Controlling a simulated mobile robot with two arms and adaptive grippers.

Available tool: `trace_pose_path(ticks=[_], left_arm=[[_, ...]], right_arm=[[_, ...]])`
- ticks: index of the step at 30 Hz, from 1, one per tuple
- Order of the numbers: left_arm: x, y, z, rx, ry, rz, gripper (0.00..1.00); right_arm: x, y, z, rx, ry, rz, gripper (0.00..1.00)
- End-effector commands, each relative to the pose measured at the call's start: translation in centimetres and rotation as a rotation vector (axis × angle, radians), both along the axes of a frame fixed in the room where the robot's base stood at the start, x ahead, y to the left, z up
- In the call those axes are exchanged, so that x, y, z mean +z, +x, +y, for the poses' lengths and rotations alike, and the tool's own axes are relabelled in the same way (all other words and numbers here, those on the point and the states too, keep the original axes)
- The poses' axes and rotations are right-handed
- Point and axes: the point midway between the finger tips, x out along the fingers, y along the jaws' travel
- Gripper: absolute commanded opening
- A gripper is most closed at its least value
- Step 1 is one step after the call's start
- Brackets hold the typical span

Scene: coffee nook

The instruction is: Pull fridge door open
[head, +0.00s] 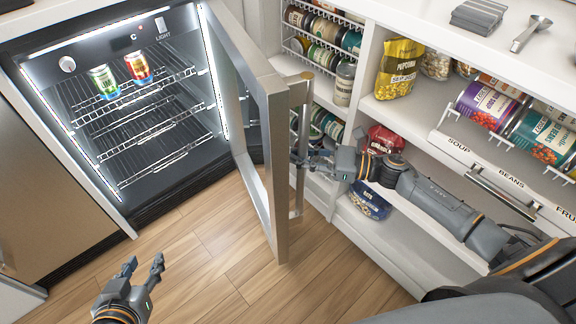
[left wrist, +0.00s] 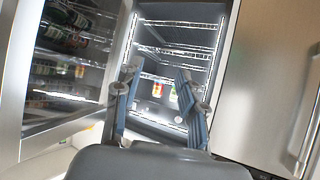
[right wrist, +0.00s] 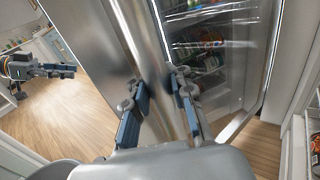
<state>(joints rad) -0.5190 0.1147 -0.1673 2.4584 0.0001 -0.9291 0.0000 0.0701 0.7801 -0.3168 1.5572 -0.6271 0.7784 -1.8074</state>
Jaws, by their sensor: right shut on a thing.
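The fridge (head: 125,100) at the left has its glass door (head: 272,170) swung wide open, and its lit wire racks show. A long vertical bar handle (head: 302,130) runs along the door's outer side. My right gripper (head: 303,158) is shut on the door handle; in the right wrist view its fingers (right wrist: 163,105) sit on either side of the bar. My left gripper (head: 146,268) is open and empty above the floor in front of the fridge. In the left wrist view the left fingers (left wrist: 162,90) stand apart with the open fridge beyond them.
A green can (head: 103,81) and a red can (head: 138,66) stand on the fridge's top rack. Pantry shelves (head: 365,225) with cans and bags stand close to the door's right. A stainless appliance front (head: 30,180) is at the left. Wooden floor (head: 215,255) is clear before the fridge.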

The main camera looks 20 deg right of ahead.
Motion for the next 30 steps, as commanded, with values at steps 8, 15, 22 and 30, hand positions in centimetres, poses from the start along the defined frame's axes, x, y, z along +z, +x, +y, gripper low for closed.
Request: trace_pose_path(ticks=[8, 15, 22, 30], left_arm=[[5.1, 3.3, -1.7, -0.022, -0.078, -0.329, 0.4], [9.6, 4.2, -2.6, -0.037, -0.139, -0.567, 0.4], [11.1, 4.2, -2.7, -0.041, -0.156, -0.639, 0.4], [11.1, 4.2, -2.7, -0.04, -0.156, -0.637, 0.4]], right_arm=[[-0.7, 0.1, -2.5, 0.011, -0.007, 0.008, 0.0], [-0.7, 0.3, -4.1, 0.014, -0.006, 0.01, 0.0], [-0.6, 0.3, -4.6, 0.015, -0.007, 0.013, 0.0], [-0.6, 0.2, -4.6, 0.015, -0.008, 0.014, 0.24]])
